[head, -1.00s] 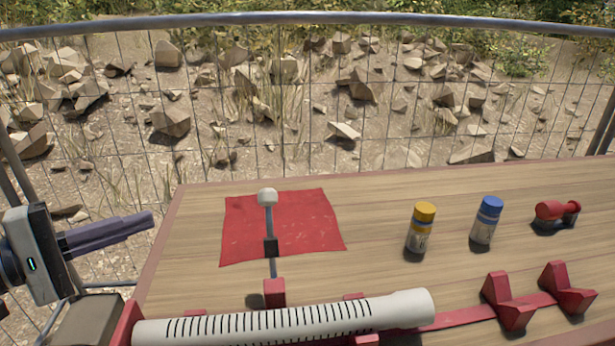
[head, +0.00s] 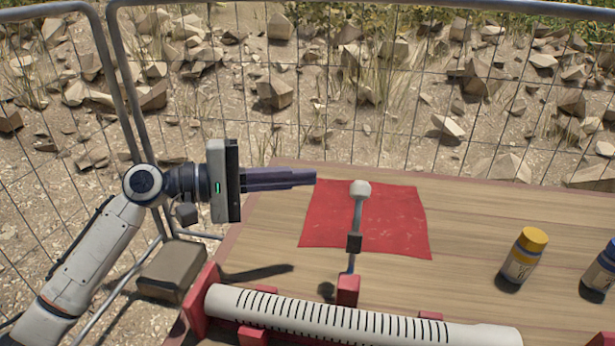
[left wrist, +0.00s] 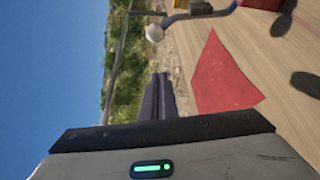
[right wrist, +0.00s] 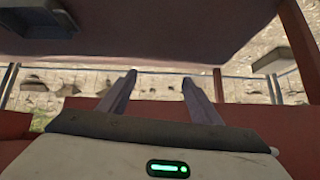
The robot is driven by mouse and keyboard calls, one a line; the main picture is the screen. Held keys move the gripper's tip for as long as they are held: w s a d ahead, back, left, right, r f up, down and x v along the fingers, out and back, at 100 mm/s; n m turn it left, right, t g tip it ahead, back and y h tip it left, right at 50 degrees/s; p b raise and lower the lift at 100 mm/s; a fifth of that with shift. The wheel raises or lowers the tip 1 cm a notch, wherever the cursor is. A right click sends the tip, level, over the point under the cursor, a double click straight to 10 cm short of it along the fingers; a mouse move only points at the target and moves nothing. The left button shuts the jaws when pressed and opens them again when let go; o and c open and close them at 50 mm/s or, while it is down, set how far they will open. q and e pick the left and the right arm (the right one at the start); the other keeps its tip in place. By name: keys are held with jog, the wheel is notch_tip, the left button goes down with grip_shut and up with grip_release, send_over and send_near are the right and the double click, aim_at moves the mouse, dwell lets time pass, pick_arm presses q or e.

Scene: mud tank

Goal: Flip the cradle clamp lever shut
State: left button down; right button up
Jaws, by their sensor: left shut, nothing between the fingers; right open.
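The clamp lever (head: 357,218) is a thin grey arm with a white knob (head: 360,190) and a black block partway down. It rises from a red mount (head: 348,290) beside the white slotted tube (head: 300,312), which lies in the red cradle (head: 200,303). The lever stands up, away from the tube. My left gripper (head: 314,176) is shut and empty, its fingertips a short gap left of the knob. In the left wrist view the knob (left wrist: 154,33) shows beyond the fingers. My right gripper (right wrist: 158,80) is open and empty, seen only in the right wrist view.
A red cloth (head: 400,225) lies flat on the wooden table behind the lever. A yellow-capped bottle (head: 523,257) and a blue-capped bottle (head: 602,270) stand at the right. A wire fence runs behind. A broad surface (right wrist: 150,40) hangs over my right gripper.

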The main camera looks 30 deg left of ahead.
pick_arm(q)
jog(key=r+p+x, duration=0.1)
jog(key=x, duration=0.7)
jog(key=shift+s+d+p, duration=0.2)
jog(key=shift+s+d, duration=0.2)
jog(key=shift+s, duration=0.5)
jog(key=shift+s+d+p, duration=0.15)
jog(key=shift+s+d, duration=0.25)
jog(key=shift+s, duration=0.45)
